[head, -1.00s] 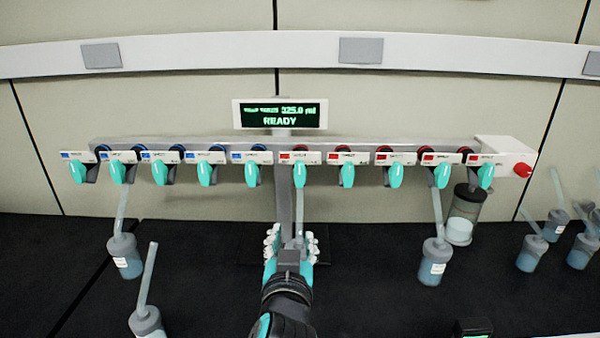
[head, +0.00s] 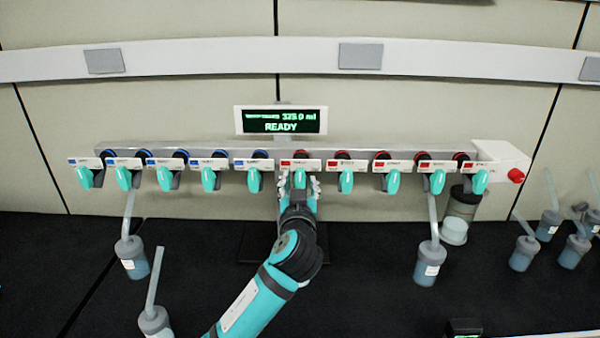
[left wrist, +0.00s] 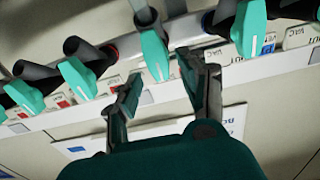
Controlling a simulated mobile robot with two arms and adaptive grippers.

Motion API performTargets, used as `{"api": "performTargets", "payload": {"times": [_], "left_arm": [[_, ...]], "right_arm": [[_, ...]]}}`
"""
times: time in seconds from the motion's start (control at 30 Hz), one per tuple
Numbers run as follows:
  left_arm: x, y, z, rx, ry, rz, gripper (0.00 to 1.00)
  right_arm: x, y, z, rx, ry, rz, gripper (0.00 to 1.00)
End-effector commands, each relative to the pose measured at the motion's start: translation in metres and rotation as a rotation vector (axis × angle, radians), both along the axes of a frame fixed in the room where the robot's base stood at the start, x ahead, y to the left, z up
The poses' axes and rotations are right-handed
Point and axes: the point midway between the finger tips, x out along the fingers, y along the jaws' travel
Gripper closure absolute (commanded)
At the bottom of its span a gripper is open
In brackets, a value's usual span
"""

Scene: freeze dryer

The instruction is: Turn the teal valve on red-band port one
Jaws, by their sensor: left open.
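The teal valve on red-band port one (head: 300,177) is the first red-labelled one from the left, just below the display. Its handle points down. My left gripper (head: 299,186) is open, with its fingers to either side of this handle in the head view. In the left wrist view the teal handle (left wrist: 154,54) shows just beyond and between the open fingertips (left wrist: 158,82). I cannot tell whether a finger touches it. My right gripper is not in view.
Teal valves stand close on both sides, one on a blue port (head: 254,180) and one on a red port (head: 346,181). The display (head: 281,121) reads READY. Flasks stand below at left (head: 134,262) and right (head: 430,265). A red knob (head: 516,175) sits at the manifold's right end.

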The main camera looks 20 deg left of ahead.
Motion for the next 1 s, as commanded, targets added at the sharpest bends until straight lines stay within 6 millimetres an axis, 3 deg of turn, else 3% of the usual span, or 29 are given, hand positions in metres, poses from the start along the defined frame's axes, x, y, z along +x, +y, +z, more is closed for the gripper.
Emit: {"api": "performTargets", "payload": {"times": [0.2,0.53,0.83,1.0], "left_arm": [[0.020,0.005,0.000,0.001,0.000,-0.002,0.58],[0.022,0.006,-0.001,0.000,0.000,-0.002,0.59],[0.022,0.005,-0.001,0.000,0.000,-0.002,0.98],[0.022,0.005,-0.001,0.000,0.001,-0.002,1.00]], "right_arm": [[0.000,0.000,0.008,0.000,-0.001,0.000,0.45],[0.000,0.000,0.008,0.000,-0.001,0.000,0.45],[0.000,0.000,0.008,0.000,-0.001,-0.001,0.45],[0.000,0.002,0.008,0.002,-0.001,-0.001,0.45]]}}
